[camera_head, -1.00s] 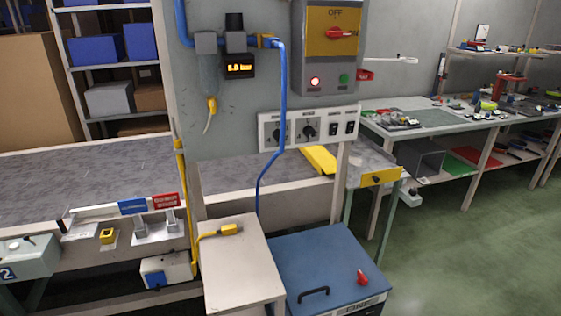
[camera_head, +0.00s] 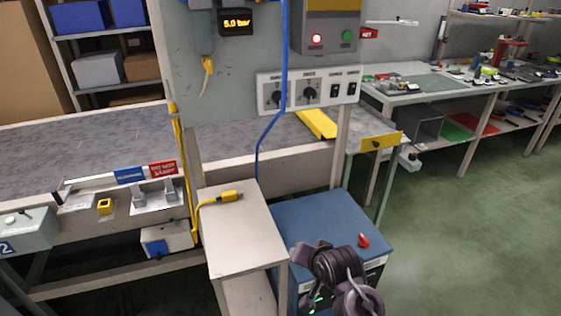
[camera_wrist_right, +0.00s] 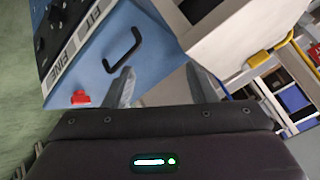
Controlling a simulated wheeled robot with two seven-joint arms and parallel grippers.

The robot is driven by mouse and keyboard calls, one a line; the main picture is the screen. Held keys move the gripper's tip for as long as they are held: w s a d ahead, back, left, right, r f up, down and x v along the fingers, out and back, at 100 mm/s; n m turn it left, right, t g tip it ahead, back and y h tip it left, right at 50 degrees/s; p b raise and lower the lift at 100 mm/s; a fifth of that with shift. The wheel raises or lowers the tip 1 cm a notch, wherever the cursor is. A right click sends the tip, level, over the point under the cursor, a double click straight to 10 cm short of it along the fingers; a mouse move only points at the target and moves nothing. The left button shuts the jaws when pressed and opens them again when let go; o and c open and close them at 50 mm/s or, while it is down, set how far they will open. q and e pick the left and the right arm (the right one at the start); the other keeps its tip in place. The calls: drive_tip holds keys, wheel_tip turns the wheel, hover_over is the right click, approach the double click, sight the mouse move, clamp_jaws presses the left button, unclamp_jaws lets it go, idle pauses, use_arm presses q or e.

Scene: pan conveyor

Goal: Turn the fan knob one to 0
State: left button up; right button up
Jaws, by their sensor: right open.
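A white panel (camera_head: 260,95) on the grey wall carries two black rotary knobs, a left knob (camera_head: 275,97) and a right knob (camera_head: 309,93), with two black rocker switches to their right. Their labels are too small to read. The blue cabinet (camera_head: 310,215) below also has black knobs (camera_wrist_right: 40,17) on its dark front in the right wrist view. I cannot tell which knob is fan knob one. My right gripper (camera_wrist_right: 165,85) is open and empty, in front of the blue cabinet and well below the wall panel. My left gripper is not in view.
A blue hose (camera_head: 270,135) hangs down past the left knob. A red object (camera_head: 363,240) lies on the cabinet top, near a black handle (camera_wrist_right: 125,52). A yellow plug (camera_head: 230,196) lies on the beige stand (camera_head: 240,235). A yellow chute (camera_head: 316,124) sits below the panel.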

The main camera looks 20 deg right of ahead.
drive_tip(key=w+d+r+m+t, duration=0.1)
drive_tip(key=w+r+m+t, duration=0.4)
drive_tip(key=w+r+m, duration=0.65)
drive_tip(key=m+t+h, duration=0.1)
drive_tip(key=m+t, duration=0.4)
drive_tip(key=m, duration=0.2)
approach(279, 99)
drive_tip(key=w, duration=0.1)
drive_tip(key=shift+w+d+r+p, duration=0.1)
drive_tip(key=shift+w+p, duration=0.25)
drive_tip(key=shift+w, duration=1.5)
drive_tip(key=shift+w+d+r+p, duration=0.15)
drive_tip(key=shift+w+p, duration=0.15)
drive_tip(key=shift+w, duration=1.55)
drive_tip(key=shift+a, duration=0.1)
drive_tip(key=c, duration=1)
